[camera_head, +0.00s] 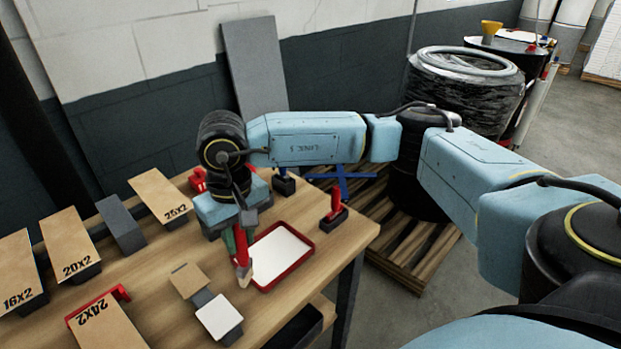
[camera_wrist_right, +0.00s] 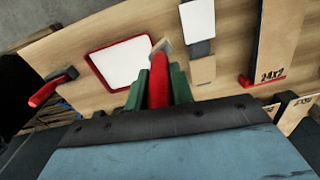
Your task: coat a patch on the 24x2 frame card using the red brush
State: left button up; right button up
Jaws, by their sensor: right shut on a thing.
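My right gripper (camera_head: 240,236) is shut on the red brush (camera_head: 242,252) and holds it upright, pale bristles (camera_head: 244,275) down, beside the left edge of the red-rimmed tray (camera_head: 290,269) with a white inside. The wrist view shows the red brush (camera_wrist_right: 158,82) between the green fingers, its bristles near the tray's rim (camera_wrist_right: 118,43). I cannot tell whether the bristles touch anything. The 24x2 frame card (camera_head: 107,328) is tan, at the lower left with a red piece at its edge. It also shows in the wrist view (camera_wrist_right: 276,40). My left gripper is not in view.
Cards 16x2 (camera_head: 18,268), 20x2 (camera_head: 70,245) and another tan card (camera_head: 160,194) stand at the left. A small tan card (camera_head: 187,278) and white pad (camera_head: 220,315) lie near the brush. A red-handled item (camera_head: 335,205) stands by the table's right edge.

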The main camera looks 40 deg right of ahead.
jog(key=w+d+r+m+t+y+p, duration=0.1)
jog(key=d+r+m+t+y+p, duration=0.15)
jog(key=d+p, duration=0.65)
jog(key=d+f+b, duration=0.3)
jog(key=f+b, duration=0.1)
jog(key=f, duration=0.2)
jog(key=shift+f+t+h, duration=0.35)
jog(key=shift+w+f+b, duration=0.1)
jog(key=shift+f+b, duration=0.45)
jog(key=shift+b, duration=0.15)
dwell(0.7)
jog(key=shift+f+b, duration=0.15)
jog(key=shift+b, duration=0.25)
dwell(1.8)
notch_tip(320, 180, up, 7)
jog(key=p, duration=0.3)
dwell(0.6)
jog(key=shift+a, duration=0.1)
